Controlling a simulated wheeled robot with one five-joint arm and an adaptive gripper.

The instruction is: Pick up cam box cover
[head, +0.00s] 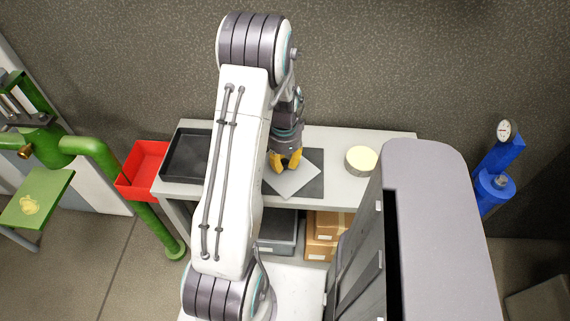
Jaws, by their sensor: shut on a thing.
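The cam box cover looks to be the flat grey square plate (295,181) below my gripper, over a dark mat (317,166) on the light table. My gripper (286,163), with yellow fingers, points down at the plate's upper left part and is shut on it. The plate is turned at an angle to the mat. I cannot tell whether it rests on the mat or is slightly lifted. My arm hides the left part of the mat and part of the table.
A black tray (168,168) lies on the table's left, with a red bin (137,168) beside it. A round, pale-topped tin (361,160) stands right of the mat. Boxes (325,228) sit on the shelf below. Green equipment (90,150) stands left; a blue device (497,175) stands right.

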